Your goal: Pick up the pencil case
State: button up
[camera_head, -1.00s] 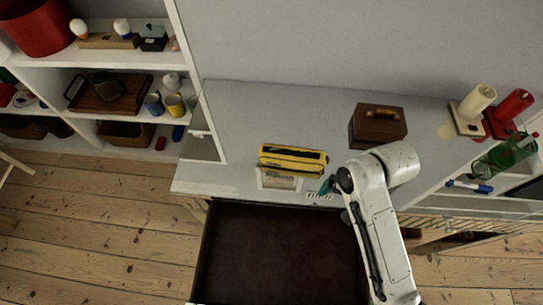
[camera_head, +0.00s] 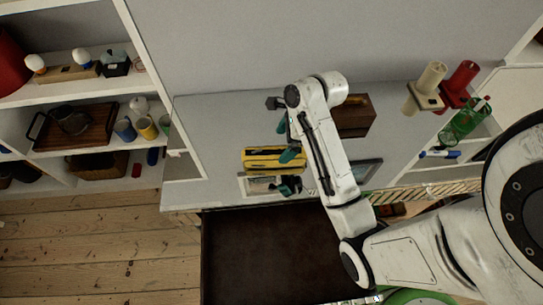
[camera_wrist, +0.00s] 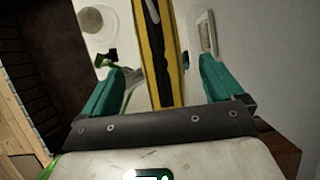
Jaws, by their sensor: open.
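The pencil case is a yellow and black box-like thing (camera_head: 258,159) lying on the grey cabinet top (camera_head: 215,130). In the wrist view the yellow and black case (camera_wrist: 157,55) runs lengthwise between my two teal fingers. My gripper (camera_head: 286,155) is at the right end of the case in the head view, and my arm hides some of what lies there. In the wrist view my gripper (camera_wrist: 160,72) is open, with a gap between each finger and the case. The case seems not to be held.
A brown box with a handle (camera_head: 355,118) stands right behind my arm. A dark open drawer (camera_head: 265,255) is below. Shelves with cups (camera_head: 146,128) are at left.

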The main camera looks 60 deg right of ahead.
aim_at(277, 152)
jog(key=shift+x, duration=3.75)
jog(key=c, duration=1.2)
